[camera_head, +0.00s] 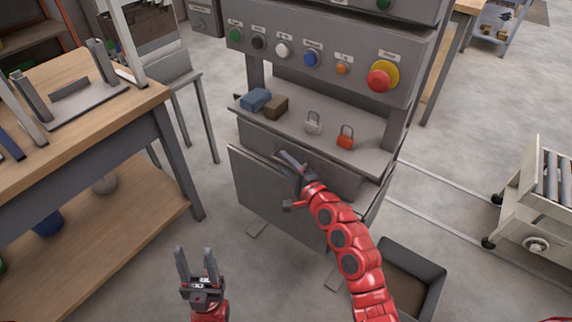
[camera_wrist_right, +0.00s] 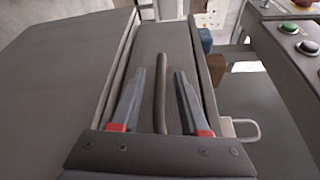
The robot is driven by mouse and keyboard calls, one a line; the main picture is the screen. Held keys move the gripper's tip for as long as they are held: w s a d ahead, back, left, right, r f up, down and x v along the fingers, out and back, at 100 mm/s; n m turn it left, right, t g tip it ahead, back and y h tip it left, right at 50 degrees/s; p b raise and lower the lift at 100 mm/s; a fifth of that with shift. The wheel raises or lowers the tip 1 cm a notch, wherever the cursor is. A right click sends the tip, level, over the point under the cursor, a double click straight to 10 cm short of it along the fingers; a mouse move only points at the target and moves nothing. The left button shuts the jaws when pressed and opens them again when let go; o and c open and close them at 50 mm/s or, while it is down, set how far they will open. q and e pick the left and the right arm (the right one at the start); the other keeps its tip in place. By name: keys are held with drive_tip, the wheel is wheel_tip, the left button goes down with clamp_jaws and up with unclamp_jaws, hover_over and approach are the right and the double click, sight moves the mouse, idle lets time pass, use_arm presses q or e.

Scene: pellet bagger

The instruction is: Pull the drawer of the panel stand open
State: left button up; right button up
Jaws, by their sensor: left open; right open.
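The grey panel stand (camera_head: 375,110) fills the middle of the head view. Its drawer front (camera_head: 262,138) lies below the shelf, partly hidden by my right arm. In the right wrist view the drawer front (camera_wrist_right: 150,90) carries a dark bar handle (camera_wrist_right: 161,95). My right gripper (camera_head: 284,160) is at the drawer, and its fingers are open on either side of the handle, with visible space on both sides. I cannot tell whether the drawer stands slightly out. My left gripper (camera_head: 194,250) is open and empty above the floor at the lower left, away from the stand.
The stand's shelf (camera_head: 360,160) holds a blue block (camera_head: 256,100), a brown block (camera_head: 275,106), a grey padlock (camera_head: 313,126) and a red padlock (camera_head: 345,140). A dark bin (camera_head: 425,262) stands at lower right. A wooden bench (camera_head: 150,95) stands left, a roller cart (camera_head: 530,205) right.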

clamp_jaws()
idle(1.4)
